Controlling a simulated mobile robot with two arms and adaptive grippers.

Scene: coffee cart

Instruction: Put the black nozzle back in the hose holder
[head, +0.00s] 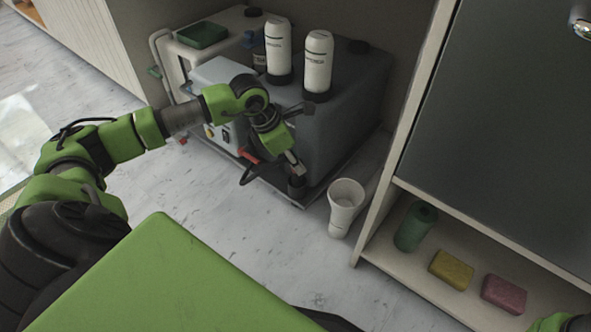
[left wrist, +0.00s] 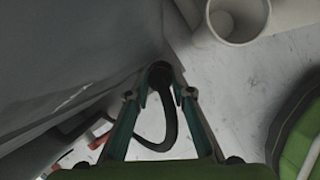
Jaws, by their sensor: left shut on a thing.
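The black nozzle (left wrist: 160,74) is between the fingertips of my left gripper (left wrist: 161,92) in the left wrist view. Its black hose (left wrist: 169,120) curves down and to the left from it. In the head view my left gripper (head: 293,163) is shut at the front right corner of the grey machine (head: 345,120), low down, with a dark round piece (head: 297,186) just below its tips. I cannot tell whether that piece is the nozzle or part of the hose holder. The holder cannot be made out clearly.
Two white bottles (head: 318,62) stand on the machine. A shelf at right holds a green roll (head: 415,228), a yellow sponge (head: 451,270) and a pink sponge (head: 503,294). Floor in front is clear.

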